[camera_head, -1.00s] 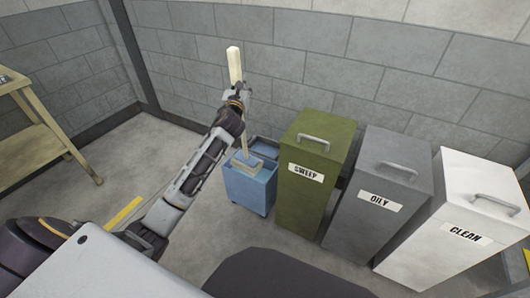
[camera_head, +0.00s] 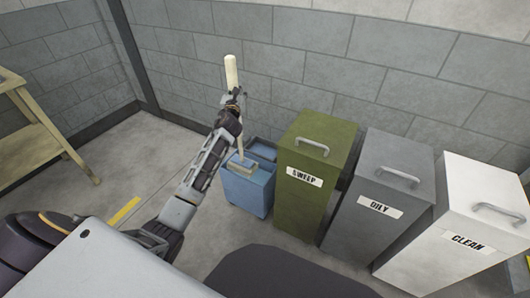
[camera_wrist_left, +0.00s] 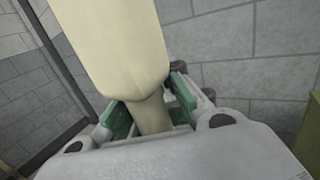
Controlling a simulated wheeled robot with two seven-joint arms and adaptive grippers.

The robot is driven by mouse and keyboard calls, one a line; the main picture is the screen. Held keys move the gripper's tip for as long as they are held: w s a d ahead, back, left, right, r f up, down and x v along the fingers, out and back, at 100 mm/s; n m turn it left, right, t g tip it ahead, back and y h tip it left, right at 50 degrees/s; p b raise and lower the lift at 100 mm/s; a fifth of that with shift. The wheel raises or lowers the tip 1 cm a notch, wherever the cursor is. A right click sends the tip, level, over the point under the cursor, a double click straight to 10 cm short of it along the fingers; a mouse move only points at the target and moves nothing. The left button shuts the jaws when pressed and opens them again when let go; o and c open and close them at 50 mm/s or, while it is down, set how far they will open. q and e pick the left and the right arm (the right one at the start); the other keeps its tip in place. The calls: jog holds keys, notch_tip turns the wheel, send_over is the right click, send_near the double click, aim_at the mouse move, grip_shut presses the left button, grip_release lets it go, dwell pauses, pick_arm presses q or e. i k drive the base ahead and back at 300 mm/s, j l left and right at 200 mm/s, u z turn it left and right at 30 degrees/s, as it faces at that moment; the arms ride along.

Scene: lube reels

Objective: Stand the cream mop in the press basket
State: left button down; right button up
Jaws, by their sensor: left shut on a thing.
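The cream mop (camera_head: 231,72) stands nearly upright in the head view, its handle rising above my left gripper (camera_head: 235,98). My left gripper is shut on the handle. In the left wrist view the thick cream handle (camera_wrist_left: 118,45) passes down between the green-padded fingers of the gripper (camera_wrist_left: 150,115). The mop's lower end (camera_head: 241,160) shows at the blue bucket (camera_head: 250,192), over its front left part where the press basket seems to be. My arm partly hides this spot, and I cannot tell how deep the mop sits. My right gripper is not in view.
A green SWEEP bin (camera_head: 312,200), a grey OILY bin (camera_head: 375,195) and a white CLEAN bin (camera_head: 465,215) stand in a row right of the bucket. A block wall is behind. A wooden table (camera_head: 35,140) is at the left, with clear floor between.

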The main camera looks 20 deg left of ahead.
aim_at(265, 155)
jog(key=i, duration=0.85)
